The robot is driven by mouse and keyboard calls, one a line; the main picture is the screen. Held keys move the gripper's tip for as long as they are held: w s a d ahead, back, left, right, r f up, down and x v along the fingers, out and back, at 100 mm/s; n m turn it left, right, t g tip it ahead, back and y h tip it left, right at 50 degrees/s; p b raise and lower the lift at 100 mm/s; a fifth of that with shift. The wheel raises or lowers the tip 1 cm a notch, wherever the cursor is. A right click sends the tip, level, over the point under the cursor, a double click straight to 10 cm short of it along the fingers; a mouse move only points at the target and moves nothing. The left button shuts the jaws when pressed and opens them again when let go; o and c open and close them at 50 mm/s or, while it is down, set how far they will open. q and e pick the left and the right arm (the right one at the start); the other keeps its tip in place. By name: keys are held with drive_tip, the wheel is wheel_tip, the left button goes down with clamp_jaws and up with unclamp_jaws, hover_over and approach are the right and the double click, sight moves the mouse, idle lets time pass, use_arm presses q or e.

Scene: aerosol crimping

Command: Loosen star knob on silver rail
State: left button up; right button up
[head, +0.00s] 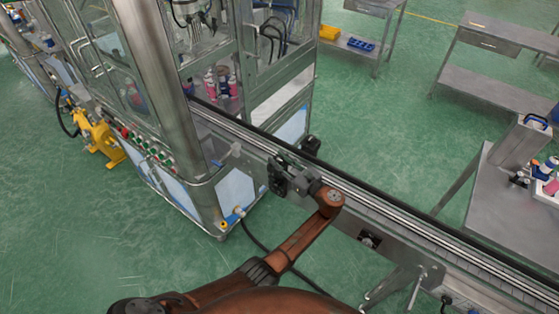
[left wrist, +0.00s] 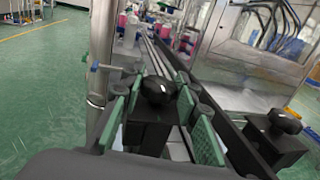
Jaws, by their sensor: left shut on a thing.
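The black star knob (left wrist: 156,90) stands between my two green-padded fingers in the left wrist view, on a dark block. My left gripper (left wrist: 158,112) is shut on the knob. In the head view, my left gripper (head: 279,176) is at the near side of the silver rail (head: 390,210), and its fingers largely hide the knob there. A second black knob (left wrist: 285,123) on a dark block is on the other side of the rail, apart from my gripper; it also shows in the head view (head: 311,144). My right gripper is not in view.
A glass-walled machine (head: 160,90) with a steel post stands left of my gripper. Pink and white cans (head: 222,84) stand inside it. A small blue-handled valve (head: 235,214) is low at its corner. A steel table (head: 500,190) stands at the right. Green floor lies beyond the rail.

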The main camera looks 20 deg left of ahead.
sight(279, 159)
use_arm(q)
drive_tip(key=o, duration=1.2)
drive_tip(key=shift+c, duration=0.2)
wheel_tip(279, 159, up, 10)
drive_tip(key=shift+r, duration=0.1)
